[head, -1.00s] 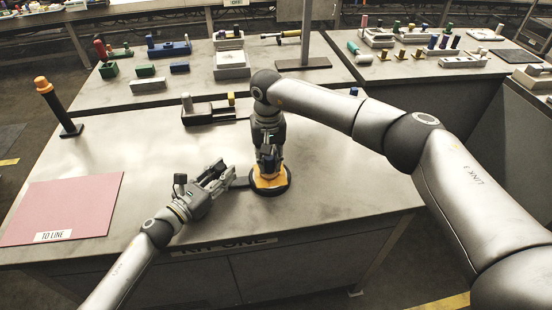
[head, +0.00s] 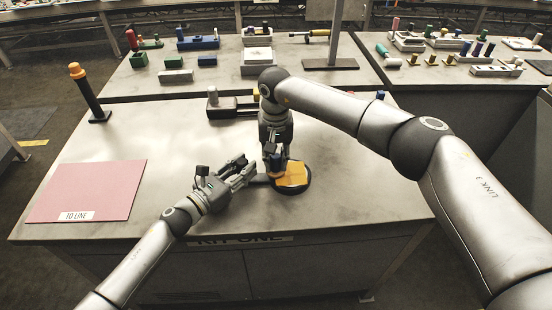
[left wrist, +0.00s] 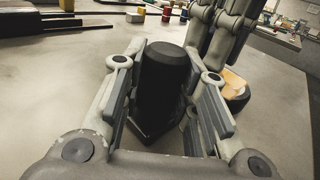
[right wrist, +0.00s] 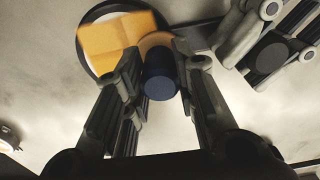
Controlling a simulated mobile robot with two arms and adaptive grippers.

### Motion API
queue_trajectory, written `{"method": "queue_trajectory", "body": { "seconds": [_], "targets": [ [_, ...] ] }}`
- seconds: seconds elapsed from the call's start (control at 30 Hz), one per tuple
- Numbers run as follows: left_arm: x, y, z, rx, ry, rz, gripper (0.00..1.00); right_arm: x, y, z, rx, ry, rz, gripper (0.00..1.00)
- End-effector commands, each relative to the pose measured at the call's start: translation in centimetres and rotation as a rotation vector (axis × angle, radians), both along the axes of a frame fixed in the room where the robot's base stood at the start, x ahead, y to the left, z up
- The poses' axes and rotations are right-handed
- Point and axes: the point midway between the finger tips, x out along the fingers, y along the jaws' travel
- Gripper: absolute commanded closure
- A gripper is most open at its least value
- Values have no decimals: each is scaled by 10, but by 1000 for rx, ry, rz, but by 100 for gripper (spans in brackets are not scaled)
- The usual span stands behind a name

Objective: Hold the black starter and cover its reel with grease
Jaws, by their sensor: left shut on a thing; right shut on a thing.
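The black starter has a round black reel (head: 304,186) at its right end, lying on the table, with an orange-yellow patch over much of its top. My left gripper (head: 244,168) is shut on the starter's black post (left wrist: 165,75), which stands between its fingers. My right gripper (head: 275,160) points down at the reel's left edge. It is shut on a dark blue handle (right wrist: 160,80) with a tan round end below it, close over the patch. The right wrist view also shows the patch (right wrist: 118,38). Whether the tan end touches it I cannot tell.
A pink TO LINE mat (head: 90,188) lies at the table's left. An orange-topped black post (head: 88,92) stands behind it. A dark fixture (head: 225,107) sits behind my right gripper. Tables with several coloured parts lie farther back. The table between mat and left gripper is clear.

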Motion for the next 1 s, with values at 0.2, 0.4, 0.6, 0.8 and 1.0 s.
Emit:
{"method": "queue_trajectory", "body": {
  "seconds": [0.2,0.4,0.6,0.8,1.0],
  "targets": [
    [0,0,-3,3,4,1,100,1,0,22,1,-3,0,93],
    [-1,0,-3,3,4,1,100,1,0,42,0,-3,1,93],
    [-1,0,-3,3,4,1,100,0,0,55,0,0,1,93],
    [-1,0,-3,3,4,1,100,0,0,55,0,0,0,93],
    [-1,0,-3,3,4,1,100,0,0,61,1,-2,0,93]
  ]
}}
